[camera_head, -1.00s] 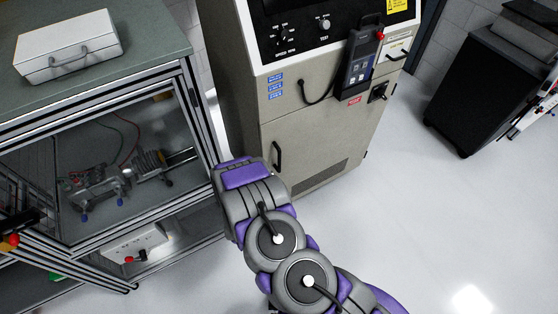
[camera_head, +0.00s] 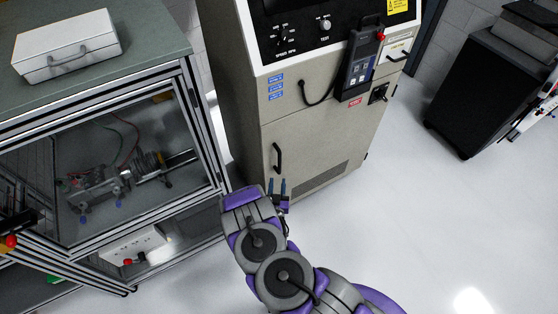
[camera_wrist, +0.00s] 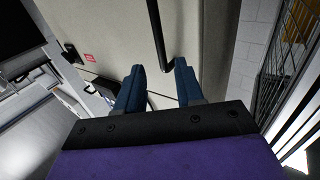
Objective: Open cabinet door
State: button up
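The beige cabinet (camera_head: 235,75) stands in the middle of the head view. Its lower door (camera_head: 312,145) is closed and has a black vertical handle (camera_head: 277,158) near its left edge. My gripper (camera_head: 277,184) is just below the handle, with its two blue fingers pointing up toward the door. In the wrist view the fingers (camera_wrist: 154,82) are apart with nothing between them. The handle (camera_wrist: 158,35) runs down from the top, its lower end just beyond and between the fingertips. I see no contact with it.
A framed bench with a clear panel (camera_head: 120,160) stands close on the left, with a white case (camera_head: 66,45) on top. A control panel with a teach pendant (camera_head: 361,62) is above the door. A black cabinet (camera_head: 490,85) is at right. White floor (camera_head: 430,220) is clear.

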aim_at(279, 162)
jog(key=w+b, duration=0.1)
jog(key=w, duration=1)
jog(key=shift+w, duration=0.35)
grip_shut()
jog(key=shift+a, duration=0.1)
